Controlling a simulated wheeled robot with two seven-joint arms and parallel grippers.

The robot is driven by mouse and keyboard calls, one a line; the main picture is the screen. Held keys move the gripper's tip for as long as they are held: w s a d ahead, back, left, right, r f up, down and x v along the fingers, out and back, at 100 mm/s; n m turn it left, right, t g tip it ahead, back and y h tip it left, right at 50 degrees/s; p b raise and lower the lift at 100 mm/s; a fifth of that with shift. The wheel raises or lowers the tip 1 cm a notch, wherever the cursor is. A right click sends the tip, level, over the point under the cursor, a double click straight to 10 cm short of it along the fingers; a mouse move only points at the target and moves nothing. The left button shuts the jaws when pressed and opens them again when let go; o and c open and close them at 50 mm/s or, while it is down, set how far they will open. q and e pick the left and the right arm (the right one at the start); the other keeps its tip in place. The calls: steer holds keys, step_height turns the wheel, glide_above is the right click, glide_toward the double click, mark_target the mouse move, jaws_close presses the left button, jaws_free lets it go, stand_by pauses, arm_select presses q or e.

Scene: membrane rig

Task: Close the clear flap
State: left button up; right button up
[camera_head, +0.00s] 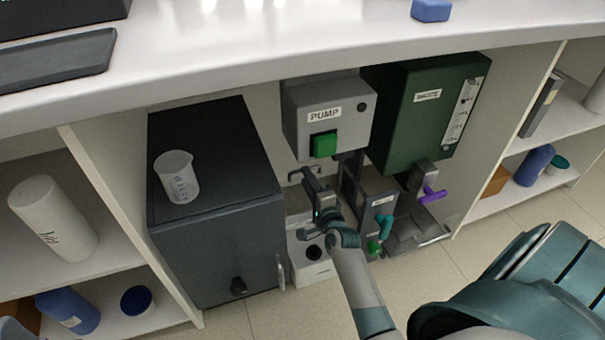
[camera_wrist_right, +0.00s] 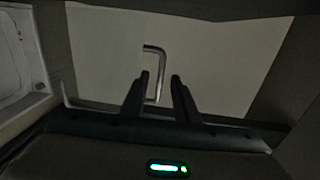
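I cannot make out the clear flap with certainty; a see-through sheet is hard to tell from the grey behind it. My right gripper (camera_head: 309,178) reaches in below the grey pump box (camera_head: 357,112), above a white box (camera_head: 311,268) with a dark round opening. In the right wrist view, its two dark fingers (camera_wrist_right: 160,76) stand apart. A bent metal rod (camera_wrist_right: 154,48) shows in the gap between them, with space visible on both sides. What the rod belongs to is not clear.
A dark cabinet (camera_head: 215,250) with a beaker (camera_head: 177,177) on top stands left of my right gripper. A green unit (camera_head: 420,125) hangs at the right, above purple and teal (camera_head: 384,226) handles. The white counter (camera_head: 250,50) overhangs the bay.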

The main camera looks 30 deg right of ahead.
steer(key=shift+b+x, duration=0.55)
steer(key=shift+x, duration=1.8)
steer(key=shift+c, duration=0.3)
jaws_close()
